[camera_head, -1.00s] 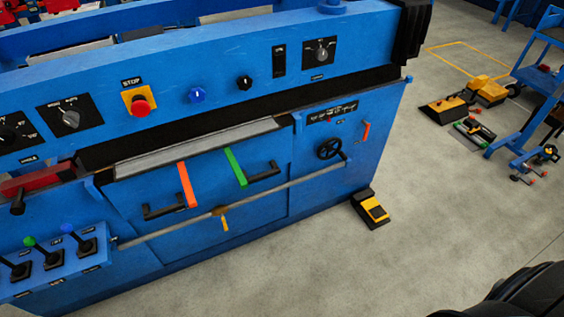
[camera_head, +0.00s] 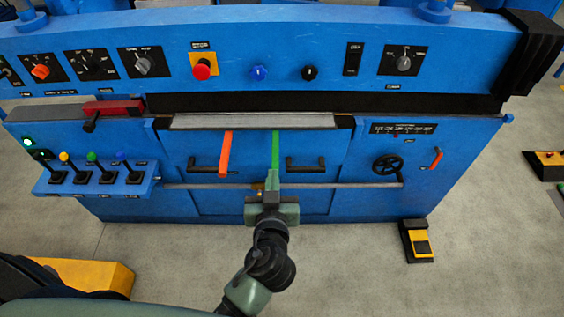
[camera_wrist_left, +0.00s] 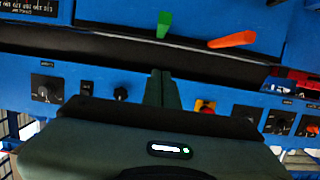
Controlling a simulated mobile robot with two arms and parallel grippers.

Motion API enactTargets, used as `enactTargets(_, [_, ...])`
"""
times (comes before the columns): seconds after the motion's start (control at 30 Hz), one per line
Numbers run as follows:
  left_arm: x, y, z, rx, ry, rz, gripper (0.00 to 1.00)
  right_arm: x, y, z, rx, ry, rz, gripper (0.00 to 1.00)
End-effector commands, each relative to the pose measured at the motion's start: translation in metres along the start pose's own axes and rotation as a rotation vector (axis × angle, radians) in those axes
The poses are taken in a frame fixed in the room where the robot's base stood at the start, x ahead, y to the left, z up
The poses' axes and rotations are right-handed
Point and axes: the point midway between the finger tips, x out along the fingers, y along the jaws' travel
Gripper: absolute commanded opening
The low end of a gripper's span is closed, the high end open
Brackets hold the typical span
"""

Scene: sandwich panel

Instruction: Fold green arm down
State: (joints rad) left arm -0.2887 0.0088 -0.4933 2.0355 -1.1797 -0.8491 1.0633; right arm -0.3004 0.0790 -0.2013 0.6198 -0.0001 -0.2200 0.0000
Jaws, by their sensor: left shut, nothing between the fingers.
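The green arm (camera_head: 276,148) is a flat bar on the front of the blue machine, below the grey ledge. In the head view it reaches down from the ledge, and its lower end meets my left gripper's outline. It also shows in the left wrist view (camera_wrist_left: 164,24), with a clear gap from the fingers. My left gripper (camera_head: 273,174) is shut and empty in front of the panel. Its closed fingers (camera_wrist_left: 160,86) show in the left wrist view. Whether they touch the green arm in depth is unclear. My right gripper is not in view.
An orange arm (camera_head: 225,152) is left of the green one. Black handles (camera_head: 306,165) flank both, and a horizontal rail (camera_head: 345,185) runs below. A lever box (camera_head: 96,180) projects at left. A black and yellow pedal (camera_head: 418,241) stands on the floor at right.

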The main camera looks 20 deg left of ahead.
Motion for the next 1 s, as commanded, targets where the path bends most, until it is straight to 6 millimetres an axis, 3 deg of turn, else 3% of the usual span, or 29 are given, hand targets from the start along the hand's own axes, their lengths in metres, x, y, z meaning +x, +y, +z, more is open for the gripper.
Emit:
enactTargets(0.27, [0.009,0.001,-0.001,0.003,0.001,0.002,0.0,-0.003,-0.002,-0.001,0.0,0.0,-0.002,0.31])
enactTargets(0.73, [0.101,0.0,-0.003,0.004,0.001,0.001,0.0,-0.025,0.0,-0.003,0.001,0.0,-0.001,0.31])
enactTargets(0.83, [0.105,0.0,0.018,0.007,-0.005,0.001,0.0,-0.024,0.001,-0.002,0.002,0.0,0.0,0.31])
enactTargets(1.0, [0.109,0.001,0.034,0.004,-0.003,0.002,0.0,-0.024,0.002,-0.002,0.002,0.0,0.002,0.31])
